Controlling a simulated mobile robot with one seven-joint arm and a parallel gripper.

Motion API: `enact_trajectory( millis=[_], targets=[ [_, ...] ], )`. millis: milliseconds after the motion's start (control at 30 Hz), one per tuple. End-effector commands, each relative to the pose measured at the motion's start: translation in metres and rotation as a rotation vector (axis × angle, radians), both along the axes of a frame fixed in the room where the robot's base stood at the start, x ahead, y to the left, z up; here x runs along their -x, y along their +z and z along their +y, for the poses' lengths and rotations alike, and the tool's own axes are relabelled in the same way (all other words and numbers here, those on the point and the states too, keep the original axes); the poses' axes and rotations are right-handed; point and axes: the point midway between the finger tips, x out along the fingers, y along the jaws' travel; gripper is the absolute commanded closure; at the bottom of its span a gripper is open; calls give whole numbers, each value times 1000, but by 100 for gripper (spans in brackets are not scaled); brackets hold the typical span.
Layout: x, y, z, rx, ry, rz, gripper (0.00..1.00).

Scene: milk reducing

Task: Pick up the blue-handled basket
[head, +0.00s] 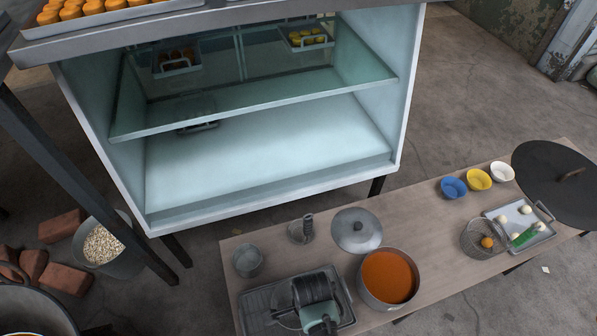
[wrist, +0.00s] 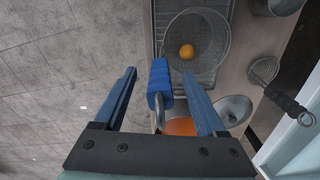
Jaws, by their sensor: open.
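The blue-handled basket is a round wire-mesh basket (wrist: 195,45) holding an orange ball, in the wrist view. It sits on a grey tray (wrist: 173,78). Its blue handle (wrist: 160,84) points toward my palm and lies between the two open fingers of my gripper (wrist: 159,73). A gap shows on both sides of the handle. I cannot tell how far the handle is below the fingertips. In the head view my gripper (head: 314,290) is over the near tray (head: 258,298) and hides most of this basket.
A similar green-handled basket (head: 480,240) is at right. A glass-shelved cabinet (head: 270,175) stands behind.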

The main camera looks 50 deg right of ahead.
Motion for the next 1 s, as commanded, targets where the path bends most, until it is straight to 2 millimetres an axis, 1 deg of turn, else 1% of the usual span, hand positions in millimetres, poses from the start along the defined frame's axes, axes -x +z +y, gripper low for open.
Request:
enact_trajectory(
  millis=[33,100,367,467,500,767,800,1000],
  targets=[
    [-1,-9,0,1,1,-1,27],
    [-1,-14,0,0,2,0,27],
    [-1,-15,0,1,3,-2,27],
    [-1,-15,0,1,2,-2,43],
    [-1,-15,0,1,3,-2,50],
    [0,-15,0,1,2,-1,97],
    [0,-15,0,1,2,-1,100],
    [-1,-14,0,2,2,-3,100]
  ],
)
